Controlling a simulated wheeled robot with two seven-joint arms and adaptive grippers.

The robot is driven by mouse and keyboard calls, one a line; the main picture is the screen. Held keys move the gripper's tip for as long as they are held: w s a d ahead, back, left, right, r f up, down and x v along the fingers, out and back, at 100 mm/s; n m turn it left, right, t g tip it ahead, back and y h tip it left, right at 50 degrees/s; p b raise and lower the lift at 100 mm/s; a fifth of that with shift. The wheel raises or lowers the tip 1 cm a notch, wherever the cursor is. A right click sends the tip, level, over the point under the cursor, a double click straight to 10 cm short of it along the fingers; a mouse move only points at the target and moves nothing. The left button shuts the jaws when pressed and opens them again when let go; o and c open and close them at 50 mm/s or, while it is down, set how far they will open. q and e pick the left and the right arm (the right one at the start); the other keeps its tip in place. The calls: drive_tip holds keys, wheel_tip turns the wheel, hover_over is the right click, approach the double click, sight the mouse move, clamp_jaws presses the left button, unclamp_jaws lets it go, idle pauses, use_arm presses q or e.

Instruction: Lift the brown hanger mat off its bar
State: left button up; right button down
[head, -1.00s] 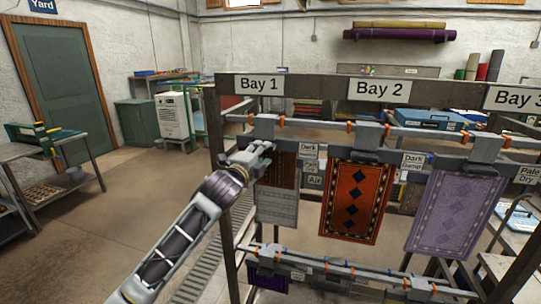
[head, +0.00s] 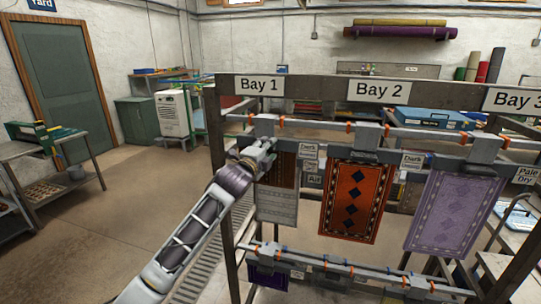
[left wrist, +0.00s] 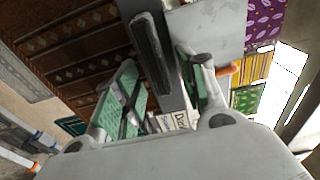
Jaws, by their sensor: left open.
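The brown hanger mat (head: 285,172) hangs under Bay 1 in the head view, partly hidden by my left gripper. In the left wrist view the patterned brown mat (left wrist: 62,62) fills the upper left. My left gripper (head: 266,148) is at the bar's height in front of the mat. In the left wrist view the open gripper (left wrist: 162,82) has its green-padded fingers on either side of a grey bar-like piece with a dark strip (left wrist: 150,48). Whether the fingers touch it is unclear. My right gripper is not in view.
The rack's upper bar (head: 330,126) runs across Bays 1 to 3. An orange mat (head: 355,200) and a purple mat (head: 452,215) hang to the right. A grey mat (head: 277,206) shows below the brown one.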

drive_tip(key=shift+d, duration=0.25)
use_arm(q)
clamp_jaws()
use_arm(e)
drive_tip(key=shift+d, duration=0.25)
use_arm(q)
drive_tip(key=shift+r, duration=0.15)
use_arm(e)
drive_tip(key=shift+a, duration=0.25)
